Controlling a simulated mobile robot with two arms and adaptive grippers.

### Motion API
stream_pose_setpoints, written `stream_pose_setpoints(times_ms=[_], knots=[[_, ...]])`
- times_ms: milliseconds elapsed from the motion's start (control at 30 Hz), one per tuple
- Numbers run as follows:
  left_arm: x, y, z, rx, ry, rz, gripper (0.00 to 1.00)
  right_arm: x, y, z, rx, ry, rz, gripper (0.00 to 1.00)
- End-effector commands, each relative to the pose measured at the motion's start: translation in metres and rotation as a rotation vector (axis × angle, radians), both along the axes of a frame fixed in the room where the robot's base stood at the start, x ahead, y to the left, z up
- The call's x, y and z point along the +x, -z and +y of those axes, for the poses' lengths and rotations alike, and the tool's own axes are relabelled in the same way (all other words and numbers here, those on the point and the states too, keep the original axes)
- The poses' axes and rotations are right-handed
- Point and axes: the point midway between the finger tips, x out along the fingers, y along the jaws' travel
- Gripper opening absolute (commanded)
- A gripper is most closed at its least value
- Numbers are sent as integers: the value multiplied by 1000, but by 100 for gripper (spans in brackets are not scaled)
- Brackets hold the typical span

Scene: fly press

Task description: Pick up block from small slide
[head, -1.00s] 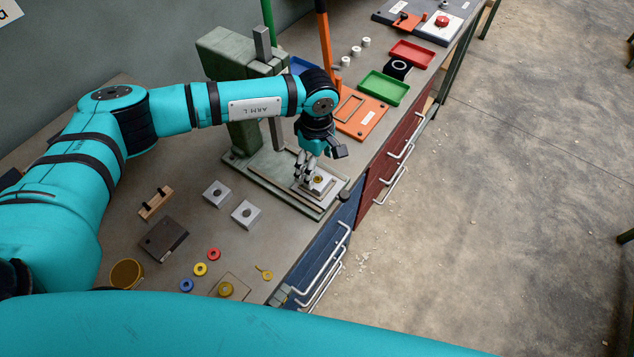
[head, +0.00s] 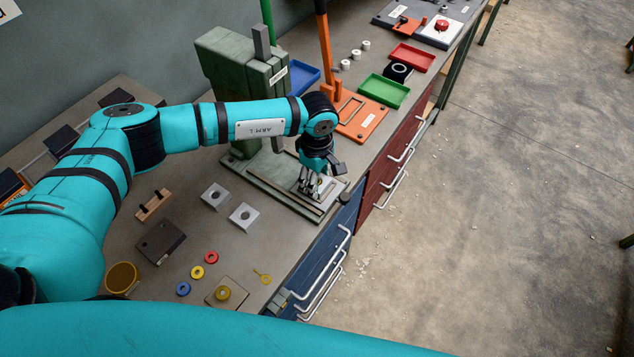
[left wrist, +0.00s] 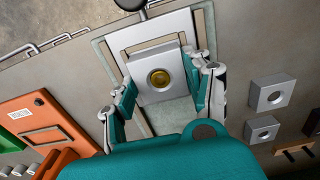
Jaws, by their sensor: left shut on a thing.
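The block (left wrist: 144,84) is a silver square piece with a round brass centre, seen in the left wrist view. It lies at the small slide, a pale rectangular frame (left wrist: 119,41) on the press base. My left gripper (left wrist: 160,74) is shut on the block, with one finger against each side. In the head view my left gripper (head: 311,187) points down at the front of the press base, and its fingers hide most of the block. I cannot tell whether the block is lifted off the slide. My right gripper is not in view.
The green press (head: 237,75) stands just behind my left arm. Two grey blocks with holes (head: 215,196) (head: 244,216) sit to its left. An orange plate (head: 362,122) and a green tray (head: 384,91) lie to the right. The bench's front edge is close to the gripper.

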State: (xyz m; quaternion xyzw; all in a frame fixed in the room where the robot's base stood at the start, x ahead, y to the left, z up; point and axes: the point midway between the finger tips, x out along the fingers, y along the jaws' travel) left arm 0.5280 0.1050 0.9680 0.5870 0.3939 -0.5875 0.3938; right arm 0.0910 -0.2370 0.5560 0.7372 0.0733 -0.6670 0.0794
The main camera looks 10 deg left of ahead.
Motion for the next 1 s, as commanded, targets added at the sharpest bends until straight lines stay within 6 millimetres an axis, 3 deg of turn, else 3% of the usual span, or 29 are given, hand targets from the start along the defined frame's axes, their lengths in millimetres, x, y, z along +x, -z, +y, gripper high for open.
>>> stream_pose_setpoints(times_ms=[33,200,567,933,1000], knots=[[0,0,0,0,0,0,33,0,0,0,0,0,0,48],[0,0,0,0,0,0,11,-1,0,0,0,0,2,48],[1,-4,0,-2,0,-2,11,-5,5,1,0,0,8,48],[1,-34,0,-1,1,-5,11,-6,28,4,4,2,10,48],[-7,-34,-3,-1,3,-1,11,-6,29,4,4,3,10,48]])
